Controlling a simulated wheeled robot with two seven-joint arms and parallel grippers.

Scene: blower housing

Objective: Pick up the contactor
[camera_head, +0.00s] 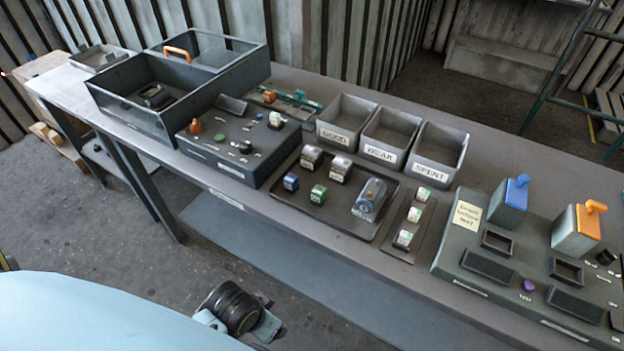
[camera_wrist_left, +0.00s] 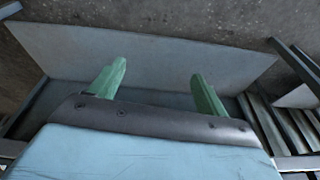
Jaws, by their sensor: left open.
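A dark shallow tray (camera_head: 338,222) in the middle of the bench holds several small parts. I cannot tell for sure which one is the contactor. Two grey-and-dark block parts (camera_head: 311,157) (camera_head: 340,168) stand at its back left. A blue block (camera_head: 291,182) and a green block (camera_head: 318,195) sit in front of them. A grey-blue cylindrical part (camera_head: 370,198) lies at its right. In the left wrist view, my left gripper (camera_wrist_left: 159,72) has its two green fingers spread apart with nothing between them. It is away from the tray parts. My right gripper is not recognisable in view.
Three grey bins (camera_head: 436,152) labelled GOOD, WEAK and SPENT stand behind the tray. A strip with white-green modules (camera_head: 414,215) lies right of it. A control box (camera_head: 238,140) and open crate (camera_head: 150,95) are left; a panel (camera_head: 500,270) with blue and orange handles is right.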

